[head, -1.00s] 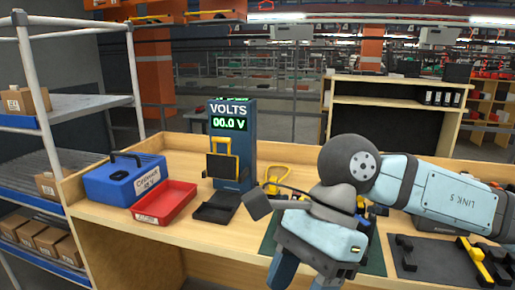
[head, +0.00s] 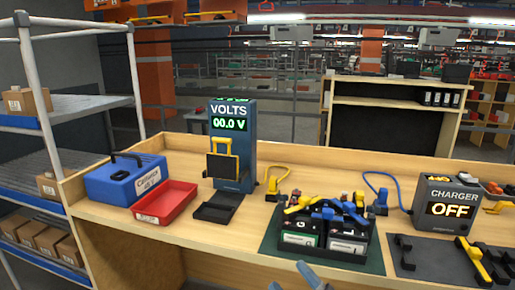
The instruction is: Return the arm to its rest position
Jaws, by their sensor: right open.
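My right gripper (head: 292,280) shows only in part at the bottom edge of the head view, a little right of the middle. Its two blue-grey finger tips stand apart, with nothing seen between them. It is in front of the workbench (head: 110,224), on the near side of the dark green mat (head: 372,262). The rest of my right arm is out of the picture. My left gripper is not in view.
Two dark battery packs (head: 346,246) stand on the mat. A charger reading OFF (head: 447,190), a voltmeter reading 00.0 V (head: 231,122), a red tray (head: 166,202) and a blue case (head: 127,180) stand on the bench. A shelf rack (head: 70,107) is at left.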

